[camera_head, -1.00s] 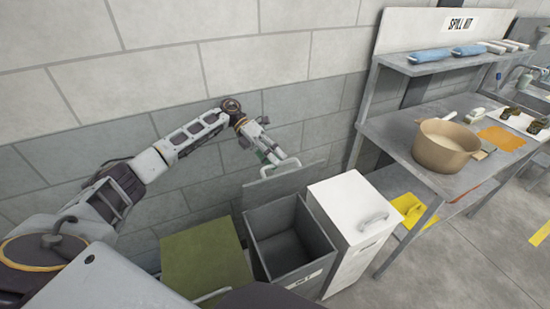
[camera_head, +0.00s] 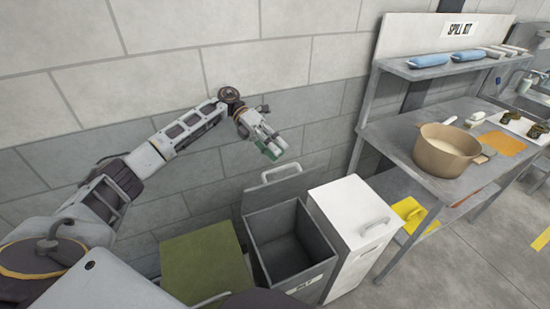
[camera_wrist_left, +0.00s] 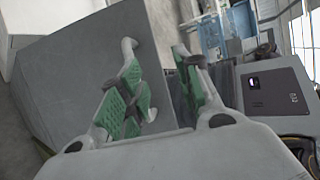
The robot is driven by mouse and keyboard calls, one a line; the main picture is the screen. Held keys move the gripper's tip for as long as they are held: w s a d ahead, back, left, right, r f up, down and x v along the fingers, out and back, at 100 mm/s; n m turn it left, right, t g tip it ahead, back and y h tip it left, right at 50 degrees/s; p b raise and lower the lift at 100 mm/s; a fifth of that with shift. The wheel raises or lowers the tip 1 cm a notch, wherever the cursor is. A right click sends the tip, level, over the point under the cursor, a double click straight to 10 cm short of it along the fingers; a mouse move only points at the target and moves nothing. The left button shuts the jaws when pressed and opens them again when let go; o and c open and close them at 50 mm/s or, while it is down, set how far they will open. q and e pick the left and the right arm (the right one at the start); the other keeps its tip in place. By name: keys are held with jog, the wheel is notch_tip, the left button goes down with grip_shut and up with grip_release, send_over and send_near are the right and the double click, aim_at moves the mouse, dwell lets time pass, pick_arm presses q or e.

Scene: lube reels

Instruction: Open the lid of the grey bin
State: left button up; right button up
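The grey bin (camera_head: 288,285) stands between a green-lidded bin and a white bin. Its lid (camera_head: 262,196) is up, tilted back toward the wall at the bin's rear edge, and the bin's empty-looking inside shows. The lid's pale handle (camera_head: 281,171) is at its upper edge. My left gripper (camera_head: 275,148) is just above the handle, apart from it and empty. In the left wrist view, the left gripper's green-padded fingers (camera_wrist_left: 160,90) are spread with nothing between them. My right gripper is not in view.
The green lid (camera_head: 207,265) is shut on the left, the white bin (camera_head: 350,215) shut on the right. A metal bench (camera_head: 395,135) farther right holds a tan pot (camera_head: 446,150). A block wall (camera_head: 190,60) stands close behind the arm. Floor is free at lower right.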

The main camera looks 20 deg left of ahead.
pick_arm(q)
jog(key=shift+r, duration=2.3)
jog(key=shift+f, duration=0.1)
